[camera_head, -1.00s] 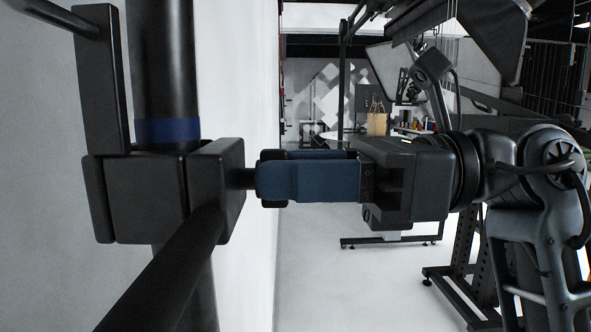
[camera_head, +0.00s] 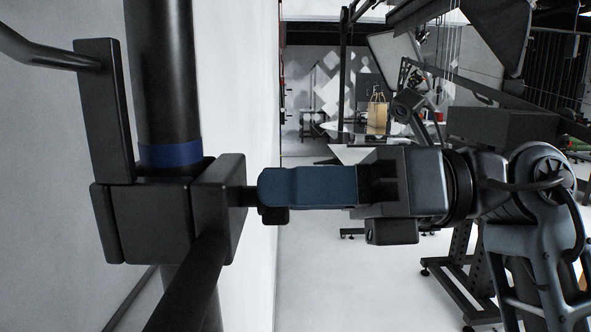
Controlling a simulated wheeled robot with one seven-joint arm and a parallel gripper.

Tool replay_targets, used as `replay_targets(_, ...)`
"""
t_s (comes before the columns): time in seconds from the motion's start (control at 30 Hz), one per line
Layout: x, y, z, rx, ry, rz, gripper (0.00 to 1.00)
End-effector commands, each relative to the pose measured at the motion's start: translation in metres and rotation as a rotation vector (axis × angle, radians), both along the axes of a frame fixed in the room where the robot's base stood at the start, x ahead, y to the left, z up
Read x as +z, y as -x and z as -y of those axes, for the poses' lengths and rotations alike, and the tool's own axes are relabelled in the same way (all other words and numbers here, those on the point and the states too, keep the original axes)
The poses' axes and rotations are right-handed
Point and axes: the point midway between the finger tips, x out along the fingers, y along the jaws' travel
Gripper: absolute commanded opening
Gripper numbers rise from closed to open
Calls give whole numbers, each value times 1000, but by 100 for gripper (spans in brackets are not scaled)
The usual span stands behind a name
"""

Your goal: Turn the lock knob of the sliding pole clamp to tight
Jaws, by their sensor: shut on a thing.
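The sliding pole clamp (camera_head: 150,222) is a dark block around a black vertical pole (camera_head: 165,80), just below a blue band (camera_head: 170,154) on the pole. A short dark shaft of the lock knob (camera_head: 241,195) sticks out of the clamp's right side. My gripper (camera_head: 272,190) reaches in from the right with blue fingers and is shut on the knob. The fingers hide most of the knob, so its shape and how tight it is cannot be seen.
A dark bar (camera_head: 188,285) runs from the clamp toward the lower front. A black upright plate with a bent rod (camera_head: 45,55) stands at the upper left. A white wall (camera_head: 255,120) is close behind the pole. Open floor (camera_head: 330,280) lies at the lower middle.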

Motion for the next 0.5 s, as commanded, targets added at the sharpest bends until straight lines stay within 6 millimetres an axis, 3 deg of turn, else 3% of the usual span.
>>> replay_targets(0.5, 4, -3, 1, -4, -20, -493, 1)
